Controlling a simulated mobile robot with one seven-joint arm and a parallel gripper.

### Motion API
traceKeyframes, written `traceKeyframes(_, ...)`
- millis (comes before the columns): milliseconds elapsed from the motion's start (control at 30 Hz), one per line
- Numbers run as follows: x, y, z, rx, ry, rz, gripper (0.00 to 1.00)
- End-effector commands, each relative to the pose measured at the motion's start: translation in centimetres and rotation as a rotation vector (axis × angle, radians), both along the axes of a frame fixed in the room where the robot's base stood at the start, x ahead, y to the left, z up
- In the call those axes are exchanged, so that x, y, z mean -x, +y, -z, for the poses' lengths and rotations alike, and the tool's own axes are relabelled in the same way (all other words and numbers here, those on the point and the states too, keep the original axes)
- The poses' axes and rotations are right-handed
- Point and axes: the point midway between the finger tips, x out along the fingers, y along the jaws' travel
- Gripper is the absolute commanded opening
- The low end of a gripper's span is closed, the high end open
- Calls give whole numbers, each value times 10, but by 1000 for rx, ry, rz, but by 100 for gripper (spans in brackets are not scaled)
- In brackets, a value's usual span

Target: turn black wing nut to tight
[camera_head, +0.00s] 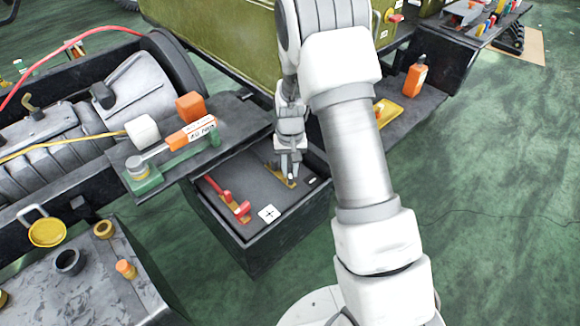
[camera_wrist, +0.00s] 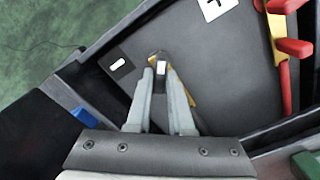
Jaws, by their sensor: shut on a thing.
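The black wing nut (camera_wrist: 157,54) is mostly hidden between my gripper's fingers in the wrist view; a dark piece with a white mark shows there. It sits over a brass strip (camera_wrist: 184,88) on the dark battery top, near the minus label (camera_wrist: 118,65). My gripper (camera_wrist: 160,76) is shut on it, with one finger on each side. In the head view my gripper (camera_head: 290,173) points down onto the brass strip (camera_head: 277,170), and the nut itself is hard to make out. How tight the nut is cannot be told.
A red wing nut (camera_head: 232,199) stands on the same battery top, left of a plus label (camera_head: 269,213). The box rim (camera_head: 250,243) surrounds the top. A shelf with a green-and-orange part (camera_head: 172,165) is close on the left. Open floor (camera_head: 500,190) lies right.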

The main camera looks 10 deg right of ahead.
Motion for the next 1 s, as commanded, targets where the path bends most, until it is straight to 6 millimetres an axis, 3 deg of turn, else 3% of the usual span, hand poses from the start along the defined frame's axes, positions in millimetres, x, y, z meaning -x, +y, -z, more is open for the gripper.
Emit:
traceKeyframes(500, -1, 0, -2, 0, -1, 468, 0)
traceKeyframes(1000, -1, 0, -1, 0, -2, 702, 0)
